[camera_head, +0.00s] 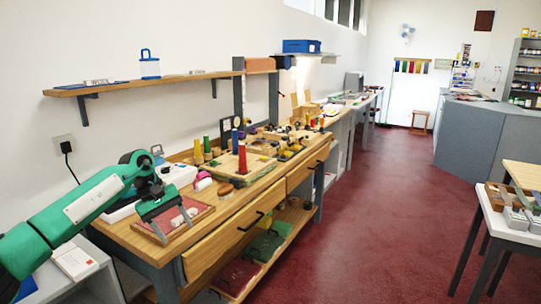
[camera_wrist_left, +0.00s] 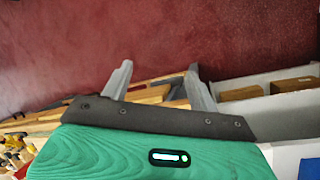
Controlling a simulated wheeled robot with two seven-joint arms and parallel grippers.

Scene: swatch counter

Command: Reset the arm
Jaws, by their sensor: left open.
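My green left arm comes in from the left in the head view. Its left gripper (camera_head: 178,234) is over the near end of the wooden workbench (camera_head: 226,213), fingers apart. A dark red board (camera_head: 204,211) with small white cylinders (camera_head: 178,220) shows behind and between the fingers; I cannot tell the gap between fingers and board. In the left wrist view the two grey fingers (camera_wrist_left: 158,68) are spread with nothing held between them. My right gripper is in neither view.
Coloured cylinders, spools and blocks crowd the bench beyond the gripper. A wooden shelf (camera_head: 140,85) hangs on the wall above. A white side table (camera_head: 492,212) with small containers stands at the right. The red floor (camera_head: 385,215) between is clear.

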